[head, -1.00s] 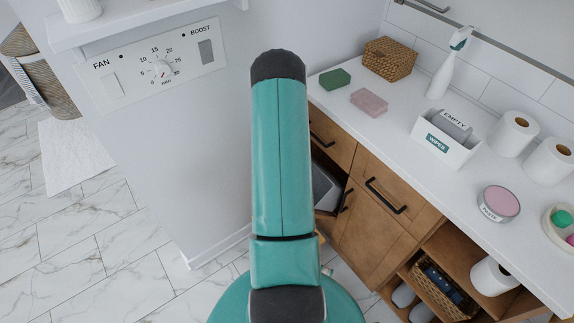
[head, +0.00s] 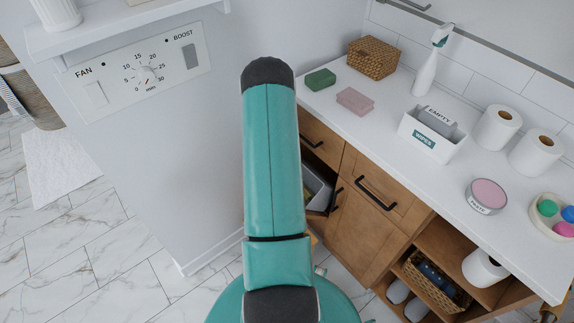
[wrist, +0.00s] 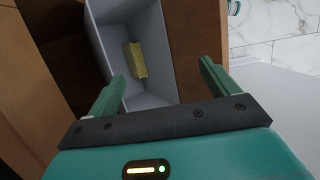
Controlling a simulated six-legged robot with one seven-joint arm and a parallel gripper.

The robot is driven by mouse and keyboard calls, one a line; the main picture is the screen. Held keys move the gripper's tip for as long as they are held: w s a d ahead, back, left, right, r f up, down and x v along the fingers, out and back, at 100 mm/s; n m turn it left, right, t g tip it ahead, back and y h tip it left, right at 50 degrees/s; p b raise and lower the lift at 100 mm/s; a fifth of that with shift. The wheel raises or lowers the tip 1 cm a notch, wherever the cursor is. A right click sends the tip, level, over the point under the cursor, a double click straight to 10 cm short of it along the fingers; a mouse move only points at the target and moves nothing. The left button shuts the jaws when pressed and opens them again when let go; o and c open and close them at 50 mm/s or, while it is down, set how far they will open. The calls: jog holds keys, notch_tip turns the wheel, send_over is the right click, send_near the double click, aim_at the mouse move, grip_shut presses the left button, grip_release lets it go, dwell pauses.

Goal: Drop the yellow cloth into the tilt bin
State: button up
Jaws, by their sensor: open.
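The tilt bin is a light grey open box (wrist: 168,88), seen from above in the wrist view between wooden panels. In the head view a grey part of it (head: 318,186) shows in the cabinet opening, partly behind my arm. The yellow cloth (wrist: 136,60) looks like a small folded yellow block and lies inside the bin, apart from my fingers. My gripper (wrist: 164,78) is open and empty, its two green fingers spread above the bin. In the head view my gripper is hidden behind my arm.
A wooden vanity (head: 378,215) with drawers and open shelves stands at the right. Its white counter (head: 385,125) holds sponges, a wicker basket (head: 373,59), a spray bottle (head: 425,72), a wipes box (head: 431,134) and paper rolls.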

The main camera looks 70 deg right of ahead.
jog(key=shift+r, duration=0.15)
jog(key=v, duration=1.3)
jog(key=shift+w+r, duration=0.2)
jog(key=shift+r, duration=0.05)
